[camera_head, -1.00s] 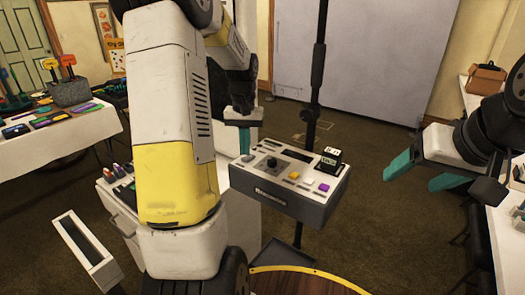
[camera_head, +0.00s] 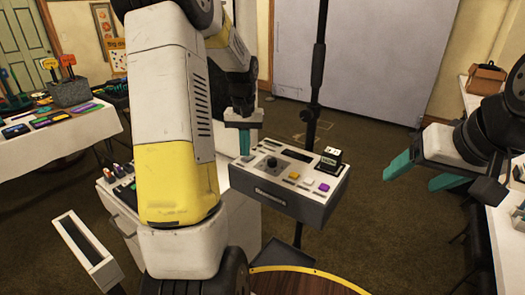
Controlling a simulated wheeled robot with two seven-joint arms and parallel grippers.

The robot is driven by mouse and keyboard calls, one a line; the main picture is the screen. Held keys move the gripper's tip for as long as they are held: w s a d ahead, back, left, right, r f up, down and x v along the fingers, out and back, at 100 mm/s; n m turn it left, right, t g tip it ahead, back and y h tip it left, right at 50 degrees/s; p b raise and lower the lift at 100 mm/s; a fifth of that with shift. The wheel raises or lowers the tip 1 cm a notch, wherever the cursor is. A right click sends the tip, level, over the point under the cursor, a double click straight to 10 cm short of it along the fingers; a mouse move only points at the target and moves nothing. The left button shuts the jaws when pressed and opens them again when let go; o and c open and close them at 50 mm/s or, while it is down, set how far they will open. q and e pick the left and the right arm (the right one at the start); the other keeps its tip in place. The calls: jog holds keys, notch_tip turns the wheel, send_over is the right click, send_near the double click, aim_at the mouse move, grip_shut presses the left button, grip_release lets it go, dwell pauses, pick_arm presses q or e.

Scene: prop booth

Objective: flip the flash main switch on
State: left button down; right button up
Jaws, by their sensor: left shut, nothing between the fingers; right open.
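The control box (camera_head: 290,205) is grey with a pale top, mounted on a dark stand. Its top carries a round black knob (camera_head: 271,162), yellow buttons (camera_head: 294,175), a purple button (camera_head: 324,187) and a black-and-white block (camera_head: 330,160) at the back right. I cannot tell which control is the flash main switch. My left gripper (camera_head: 244,152) is shut and empty, with teal fingertips pointing down at the box's back left corner. I cannot tell whether they touch it. My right gripper (camera_head: 418,172) is open and empty, to the right of the box.
A dark upright pole (camera_head: 317,70) stands just behind the box. A white-covered table with props (camera_head: 60,139) is at the left. A round wooden top (camera_head: 300,283) is at the bottom. Carpet between is clear.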

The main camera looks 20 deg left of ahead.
aim_at(246, 159)
pick_arm(q)
jog(key=shift+f, duration=0.65)
jog(key=shift+r, duration=3.55)
jog(key=s+d+r+m+t, duration=0.1)
jog(key=s+d+r+t, duration=0.1)
jog(key=s+d, duration=0.2)
jog(key=s+d+r+m+t+h, duration=0.1)
jog(key=s+d+r+t, duration=0.1)
jog(key=s, duration=0.9)
jog(key=s+d+r+m+t+h, duration=0.1)
jog(key=s+d+r+t, duration=0.1)
jog(key=s+d+r, duration=0.2)
jog(key=s+d, duration=0.2)
jog(key=s, duration=0.1)
jog(key=shift+s+d, duration=0.15)
